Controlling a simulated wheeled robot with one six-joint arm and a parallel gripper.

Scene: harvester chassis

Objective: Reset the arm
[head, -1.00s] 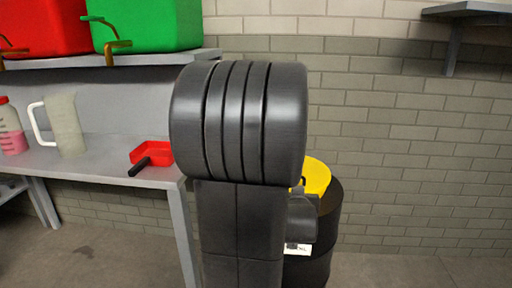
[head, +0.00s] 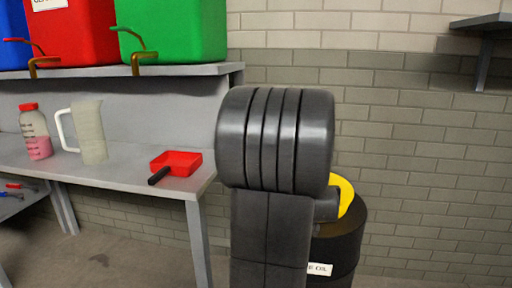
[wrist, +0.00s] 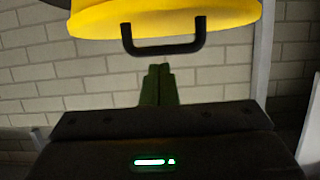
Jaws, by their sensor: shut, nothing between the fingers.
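My gripper (wrist: 158,85) shows in the wrist view as two dark greenish fingers held together, with nothing between them. My black arm (head: 275,150) stands upright in the middle of the head view and hides what lies behind it. The gripper itself does not show in the head view. In the wrist view a yellow round thing (wrist: 220,18) with a black handle (wrist: 165,47) is at the top, above the fingertips in the picture. I cannot tell whether they touch.
A black oil drum (head: 345,245) with a yellow top (head: 345,193) stands right of my arm, partly hidden. At left a grey bench (head: 120,180) holds a red tray (head: 183,160), a jug (head: 90,135) and a bottle (head: 35,130). A wall shelf (head: 490,22) is at upper right.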

